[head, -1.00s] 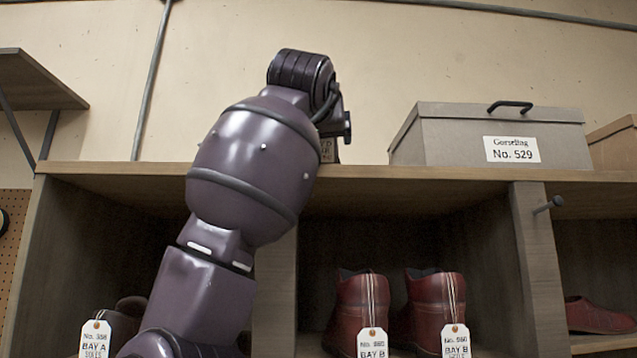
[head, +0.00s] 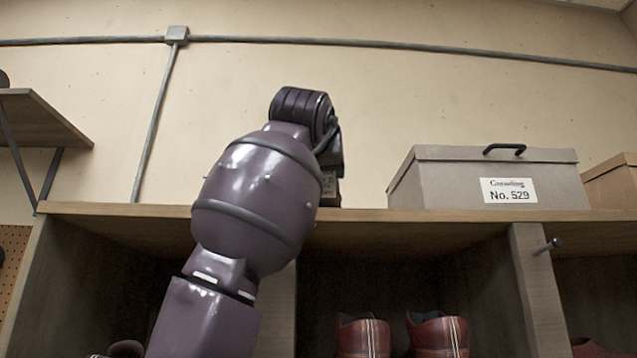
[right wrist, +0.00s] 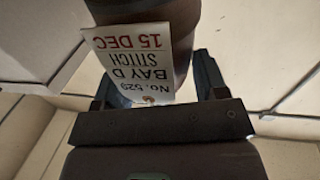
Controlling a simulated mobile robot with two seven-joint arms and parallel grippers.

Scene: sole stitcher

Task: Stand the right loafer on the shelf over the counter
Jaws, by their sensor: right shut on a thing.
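My right gripper (right wrist: 155,78) is shut on a brown thing that I take for the right loafer (right wrist: 183,42), seen close up and only in part. A white tag reading "No. 529 BAY D STITCH 15 DEC" (right wrist: 140,60) hangs over it, upside down in the right wrist view. I cannot tell whether the loafer touches the board. My left gripper is not in view.
A grey lidded box labelled No. 529 (head: 430,185) stands on the top board, with a brown box (head: 612,185) farther right. A bracketed wooden shelf (head: 40,118) is at the upper left. Red shoes (head: 362,337) stand in the cubbies below. A peg (head: 546,246) sticks out from a divider.

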